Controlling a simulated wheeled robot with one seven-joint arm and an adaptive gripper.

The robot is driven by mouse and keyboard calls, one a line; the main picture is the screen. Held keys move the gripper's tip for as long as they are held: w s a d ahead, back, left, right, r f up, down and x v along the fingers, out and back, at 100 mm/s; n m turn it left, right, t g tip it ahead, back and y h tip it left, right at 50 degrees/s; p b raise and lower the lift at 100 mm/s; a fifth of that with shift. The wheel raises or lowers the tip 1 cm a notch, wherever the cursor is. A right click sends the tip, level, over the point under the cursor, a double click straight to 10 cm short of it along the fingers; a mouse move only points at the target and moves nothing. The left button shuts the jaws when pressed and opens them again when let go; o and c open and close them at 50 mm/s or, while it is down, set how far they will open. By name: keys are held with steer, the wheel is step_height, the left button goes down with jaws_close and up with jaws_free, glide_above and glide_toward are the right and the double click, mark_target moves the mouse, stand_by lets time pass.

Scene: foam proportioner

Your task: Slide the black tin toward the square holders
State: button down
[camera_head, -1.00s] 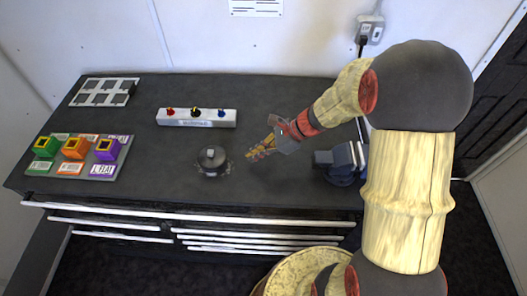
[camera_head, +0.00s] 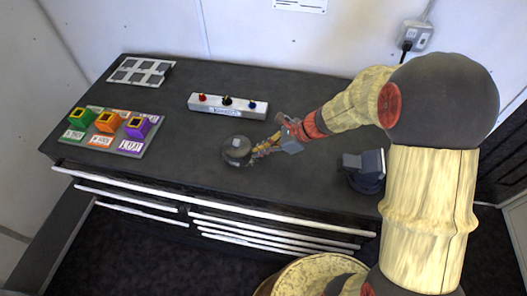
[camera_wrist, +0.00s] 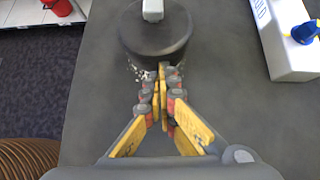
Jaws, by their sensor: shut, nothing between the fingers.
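The black tin (camera_head: 237,150) is a low round pot with a pale knob on its lid, standing upright on the dark bench top (camera_head: 300,92). It also shows at the top of the wrist view (camera_wrist: 155,38). My gripper (camera_head: 256,154) is shut and empty at the tin's right side. In the wrist view the closed fingertips (camera_wrist: 161,72) are right at the tin's near edge; they look to be touching it. The square holders, green (camera_head: 82,117), orange (camera_head: 108,121) and purple (camera_head: 138,127), stand on a grey labelled board to the tin's left.
A white box with red, black and blue knobs (camera_head: 228,106) lies behind the tin. A grey grid tray (camera_head: 140,72) is at the back left, and a blue-grey vise (camera_head: 366,168) at the right. The bench between tin and board is clear.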

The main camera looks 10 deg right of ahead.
steer(key=w+a, duration=0.2)
steer(key=a, duration=0.4)
steer(key=w+a+p, duration=0.1)
steer(key=w+a, duration=0.1)
steer(key=a, duration=0.4)
steer(key=w+a+p, duration=0.1)
steer(key=w+a, duration=0.1)
steer(key=a, duration=0.4)
steer(key=shift+w+a, duration=0.25)
steer(key=shift+a, duration=0.1)
steer(key=shift+d, duration=0.1)
